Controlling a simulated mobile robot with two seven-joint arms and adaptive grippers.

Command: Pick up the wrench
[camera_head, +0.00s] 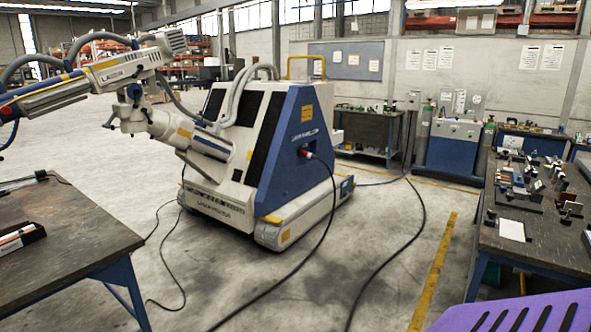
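I cannot make out a wrench in the head view. Many small tools and parts lie on the right workbench (505,245), too small to tell apart. The left table (65,255) holds a dark thin item (38,177) near its far edge and a small dark box with light and orange items (18,237) at the picture's left edge. Neither of my grippers shows in this view.
Black cables (322,240) cross the floor. A purple slotted object (520,314) fills the bottom right corner. Open floor (375,265) lies between the two tables.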

